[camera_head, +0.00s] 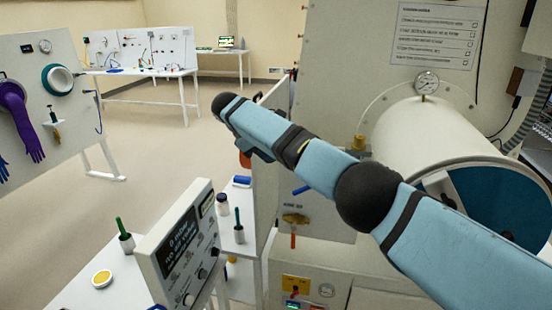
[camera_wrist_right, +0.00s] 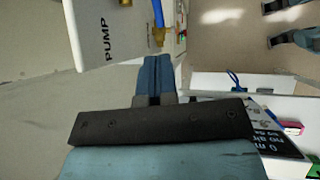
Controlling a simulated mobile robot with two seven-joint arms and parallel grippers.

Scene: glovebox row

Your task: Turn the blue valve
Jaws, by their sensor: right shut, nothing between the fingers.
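The blue valve (camera_wrist_right: 158,14) shows at the top of the right wrist view as a blue lever with a brass body (camera_wrist_right: 159,38), beside a white panel marked PUMP. In the head view a blue lever (camera_head: 302,190) shows just under my right arm, partly covered by it. My right gripper (camera_wrist_right: 156,62) is shut and empty, its fingertips just below the brass body in the wrist view; whether they touch it I cannot tell. In the head view my right arm hides most of this gripper. My left gripper is not in view.
A large glovebox cylinder (camera_head: 425,140) stands at right. A meter box (camera_head: 180,245), a yellow-topped jar (camera_head: 102,278) and a green-handled tool (camera_head: 122,232) stand at lower left.

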